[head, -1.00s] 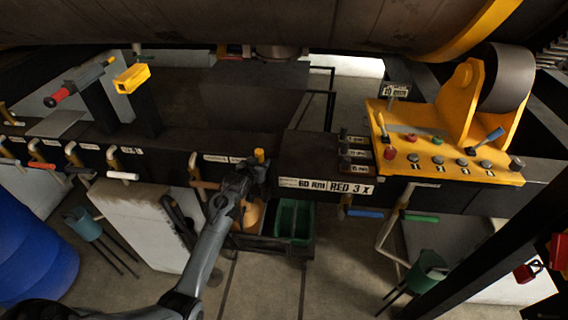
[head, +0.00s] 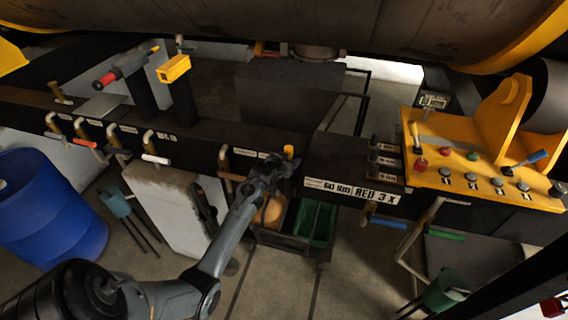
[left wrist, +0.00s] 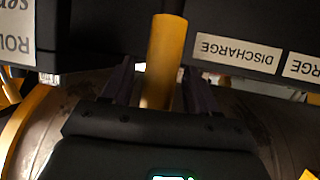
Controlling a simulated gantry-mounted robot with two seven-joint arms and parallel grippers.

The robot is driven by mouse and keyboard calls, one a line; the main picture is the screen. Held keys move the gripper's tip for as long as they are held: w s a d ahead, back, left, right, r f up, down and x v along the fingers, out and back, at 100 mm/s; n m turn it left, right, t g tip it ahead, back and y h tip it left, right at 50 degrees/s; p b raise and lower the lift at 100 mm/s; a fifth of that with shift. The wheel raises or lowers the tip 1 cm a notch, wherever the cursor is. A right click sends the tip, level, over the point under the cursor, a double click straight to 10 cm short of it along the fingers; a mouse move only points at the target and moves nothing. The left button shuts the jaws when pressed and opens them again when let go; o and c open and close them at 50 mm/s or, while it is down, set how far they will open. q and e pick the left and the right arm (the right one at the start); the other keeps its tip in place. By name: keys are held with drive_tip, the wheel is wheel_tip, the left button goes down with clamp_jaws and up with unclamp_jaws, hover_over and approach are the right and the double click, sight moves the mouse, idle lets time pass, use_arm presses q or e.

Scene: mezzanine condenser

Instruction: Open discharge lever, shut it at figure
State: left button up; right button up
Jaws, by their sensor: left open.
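The discharge lever shows as a short upright yellow-orange handle (head: 288,151) at the front edge of the dark beam. In the left wrist view the yellow handle (left wrist: 166,45) stands between my fingers, and a DISCHARGE label (left wrist: 237,53) appears upside down to its right. My left gripper (head: 280,168) is open, with one finger on each side of the handle; I cannot tell whether either touches it. A digital readout (head: 434,101) stands behind the yellow console; its figure is too small to read. My right gripper is out of view.
A yellow console (head: 480,165) with buttons and levers stands at the right. A green bin (head: 318,222) is below. Several pipe handles line the beam at left, above a blue barrel (head: 48,205).

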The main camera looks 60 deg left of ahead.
use_arm(q)
drive_tip(key=b+v, duration=0.1)
drive_tip(key=v, duration=0.9)
drive_tip(key=shift+s, duration=0.3)
drive_tip(key=shift+d, duration=0.1)
